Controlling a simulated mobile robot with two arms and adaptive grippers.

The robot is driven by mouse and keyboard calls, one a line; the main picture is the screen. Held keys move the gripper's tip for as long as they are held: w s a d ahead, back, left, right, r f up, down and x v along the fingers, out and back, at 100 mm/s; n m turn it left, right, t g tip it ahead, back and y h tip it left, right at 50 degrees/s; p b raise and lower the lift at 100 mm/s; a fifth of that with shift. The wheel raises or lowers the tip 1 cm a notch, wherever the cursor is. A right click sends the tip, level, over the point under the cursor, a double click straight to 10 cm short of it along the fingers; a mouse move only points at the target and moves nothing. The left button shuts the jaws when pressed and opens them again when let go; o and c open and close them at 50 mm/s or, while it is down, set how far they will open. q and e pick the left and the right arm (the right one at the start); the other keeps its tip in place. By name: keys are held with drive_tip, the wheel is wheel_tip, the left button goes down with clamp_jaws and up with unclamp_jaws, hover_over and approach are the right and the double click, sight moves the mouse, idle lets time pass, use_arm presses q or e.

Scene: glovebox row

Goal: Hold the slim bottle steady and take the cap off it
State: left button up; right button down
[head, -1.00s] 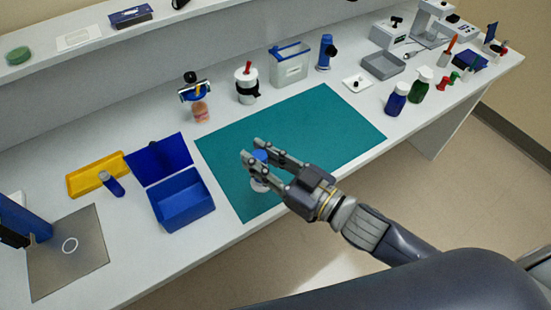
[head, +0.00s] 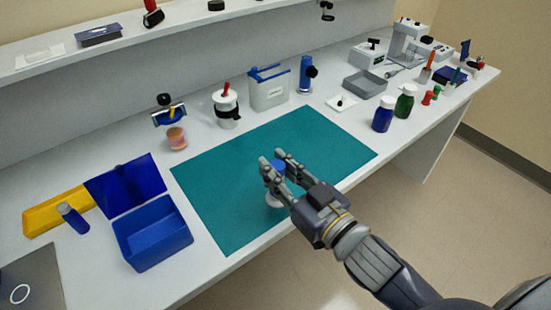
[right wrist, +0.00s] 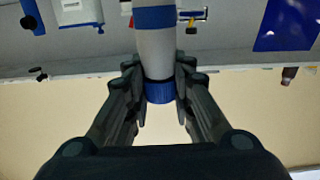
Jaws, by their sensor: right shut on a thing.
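The slim bottle (right wrist: 155,52) is white with a blue band, and its blue cap (right wrist: 160,92) is on it. In the head view the blue cap (head: 278,166) shows between the fingers, and the bottle's pale base (head: 274,200) shows below them, over the teal mat (head: 225,215). The bottle looks upright. I cannot tell whether its base touches the mat. My right gripper (head: 271,158) is shut on the bottle near its capped end, with a finger on each side in the right wrist view (right wrist: 159,78). The fingers hide the bottle's middle in the head view. My left gripper is not in view.
A blue open box (head: 152,236) and a yellow tray (head: 50,212) stand left of the mat. A cup (head: 176,138) and a white jar (head: 226,108) stand behind it. Blue (head: 383,118) and green (head: 404,104) bottles stand right. Most of the mat is clear.

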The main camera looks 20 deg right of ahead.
drive_tip(key=w+d+f, duration=0.1)
drive_tip(key=w, duration=0.3)
drive_tip(key=w+d+f+p, duration=0.1)
drive_tip(key=w+f, duration=0.1)
drive_tip(key=w, duration=0.3)
drive_tip(key=w+d+f+p, duration=0.1)
drive_tip(key=w+d, duration=0.1)
drive_tip(key=w, duration=0.3)
drive_tip(key=shift+w+d+f, duration=0.1)
drive_tip(key=shift+w+f, duration=0.15)
drive_tip(key=shift+f, duration=0.15)
drive_tip(key=shift+f, duration=0.2)
drive_tip(key=c, duration=1.4)
unclamp_jaws()
